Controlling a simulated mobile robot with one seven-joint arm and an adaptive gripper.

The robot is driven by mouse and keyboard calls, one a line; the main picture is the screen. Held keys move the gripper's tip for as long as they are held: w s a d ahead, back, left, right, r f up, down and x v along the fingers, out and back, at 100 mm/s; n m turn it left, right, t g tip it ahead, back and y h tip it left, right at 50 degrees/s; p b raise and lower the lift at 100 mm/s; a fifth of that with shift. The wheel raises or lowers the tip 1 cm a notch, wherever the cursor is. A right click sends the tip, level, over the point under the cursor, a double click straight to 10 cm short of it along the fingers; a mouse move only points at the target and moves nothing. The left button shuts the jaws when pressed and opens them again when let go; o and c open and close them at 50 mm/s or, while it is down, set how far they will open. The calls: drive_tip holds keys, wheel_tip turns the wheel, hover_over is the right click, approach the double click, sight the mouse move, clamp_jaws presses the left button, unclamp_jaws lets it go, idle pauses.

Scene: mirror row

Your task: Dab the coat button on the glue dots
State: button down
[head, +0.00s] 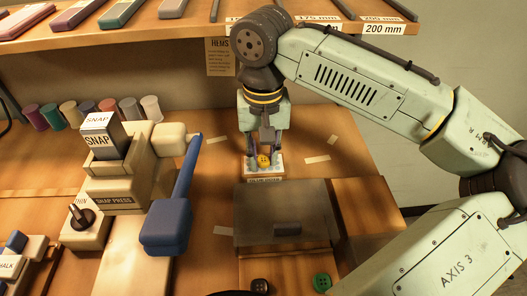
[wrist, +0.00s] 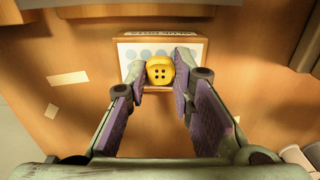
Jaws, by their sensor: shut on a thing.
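A yellow four-hole coat button (head: 263,161) is held between the fingertips of my gripper (head: 265,155). In the wrist view the button (wrist: 160,71) sits between the two purple-padded fingers (wrist: 161,78), its face toward the camera. The glue dots card (head: 249,170) lies on the bench under and behind the button. In the wrist view the card (wrist: 126,49) is white with a row of pale blue-grey dots, in a wooden frame. The button overlaps the card's near part in that view. I cannot tell whether it touches the card.
A grey-lidded box (head: 285,205) stands just in front of the card. A black button (head: 259,285) and a green button (head: 322,282) lie near the front. The snap press (head: 115,195) with its blue lever (head: 167,225) stands left. Thread spools (head: 105,106) line the back left. Pale tape strips lie around the card.

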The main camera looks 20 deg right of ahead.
sight(264, 159)
wheel_tip(264, 159, up, 7)
drive_tip(key=p, duration=0.7)
drive_tip(key=shift+f, duration=0.1)
idle(0.8)
